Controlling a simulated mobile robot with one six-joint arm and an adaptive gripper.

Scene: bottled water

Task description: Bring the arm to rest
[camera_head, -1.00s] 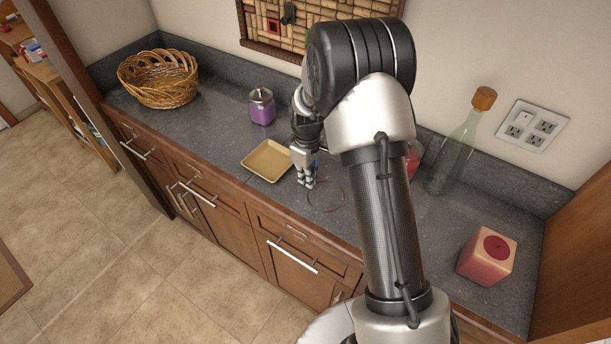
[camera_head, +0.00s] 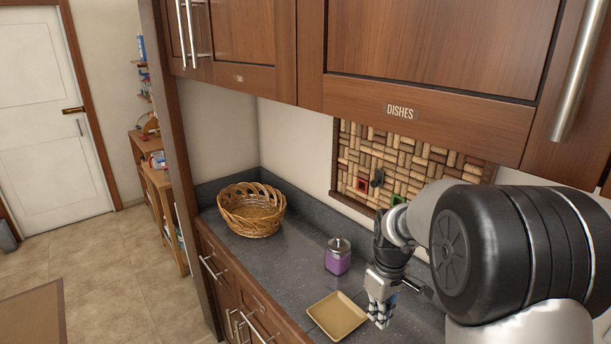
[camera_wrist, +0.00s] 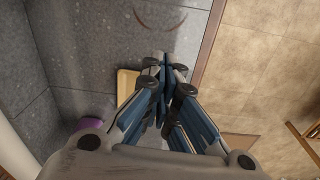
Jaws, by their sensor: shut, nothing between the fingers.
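My gripper (camera_head: 380,312) is at the lower right of the head view, above the dark countertop and just right of a square yellow tray (camera_head: 337,315). Its fingers point down and are shut with nothing between them. In the wrist view the closed fingers (camera_wrist: 165,62) reach over the grey counter, and the tray's edge (camera_wrist: 126,84) shows to their left. My arm is bent, with its large black joint filling the right of the head view and hiding the counter behind it.
A purple jar (camera_head: 338,257) and a wicker basket (camera_head: 251,211) stand on the counter (camera_head: 290,262) left of my gripper. Wall cabinets (camera_head: 420,60) hang above, over a cork board (camera_head: 400,165). Open tiled floor (camera_head: 110,265) lies at the left, with a door (camera_head: 50,110) beyond.

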